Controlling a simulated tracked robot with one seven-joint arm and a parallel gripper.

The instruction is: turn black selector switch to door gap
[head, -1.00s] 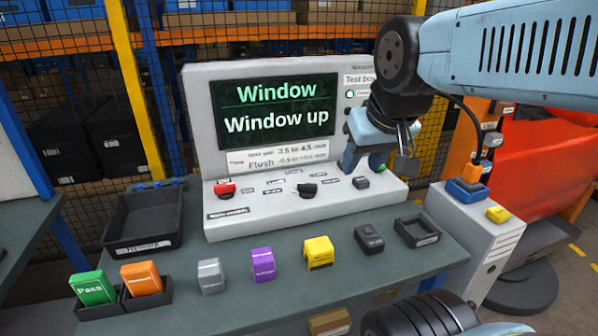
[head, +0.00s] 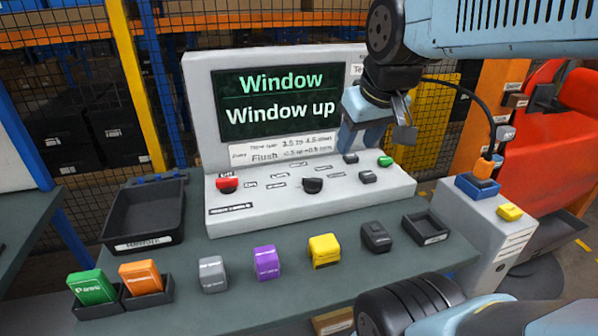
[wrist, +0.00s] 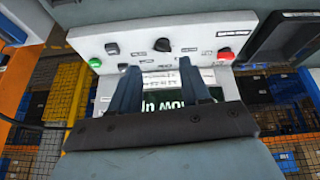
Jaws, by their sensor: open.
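The black selector switch (head: 312,185) sits on the sloped front of the grey test console, right of a red knob. In the wrist view, which is turned around, the switch (wrist: 163,45) lies just beyond my fingertips. My gripper (head: 361,146) is open and empty, above the right part of the console and to the right of the switch, apart from it. In the wrist view both fingers of my gripper (wrist: 158,66) point toward the panel. The screen (head: 278,103) reads "Window" and "Window up". The small labels around the switch are unreadable.
The red knob (head: 227,184), a green button (head: 385,161) and small black buttons share the panel. In front stand grey, purple (head: 265,263), yellow (head: 324,251) and black blocks. A black bin (head: 145,239) is left, a small empty tray (head: 427,229) right.

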